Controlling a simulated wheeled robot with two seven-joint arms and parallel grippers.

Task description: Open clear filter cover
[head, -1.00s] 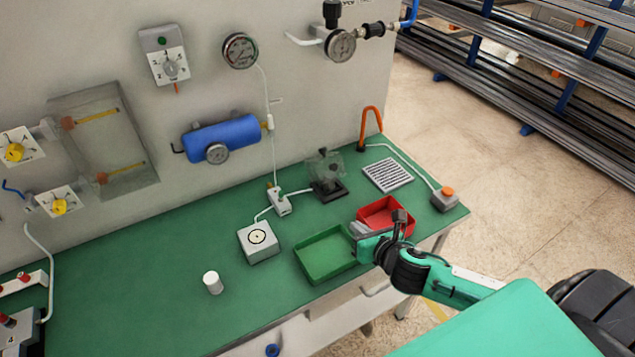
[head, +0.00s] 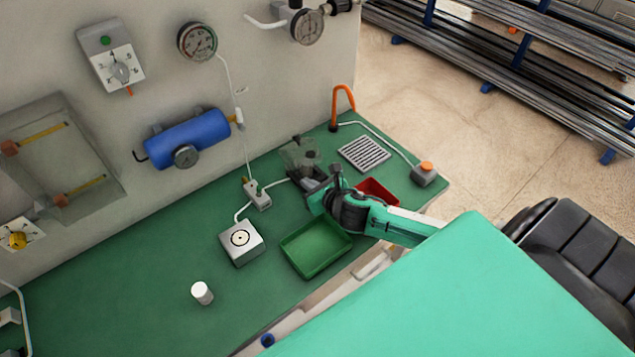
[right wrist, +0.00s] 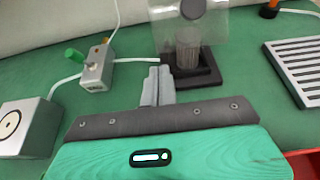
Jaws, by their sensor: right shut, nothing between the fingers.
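The clear filter cover (head: 299,154) stands on a dark base on the green bench, near the wall. In the right wrist view the clear cover (right wrist: 219,40) is see-through, with a grey ribbed cylinder (right wrist: 187,55) inside and a dark round knob (right wrist: 193,8) on it. My right gripper (right wrist: 159,72) is shut and empty, its fingertips pointing at the front of the dark base (right wrist: 192,76). In the head view the right gripper (head: 312,182) is just in front of the filter and hides part of its base. I cannot tell whether it touches. My left gripper is not in view.
A green tray (head: 290,262) and a red tray (head: 388,192) lie near the front edge, close under my right arm. A white box (head: 229,249), small valve block (head: 259,199), white cylinder (head: 202,293) and slotted plate (head: 364,153) stand around. The left bench surface is mostly clear.

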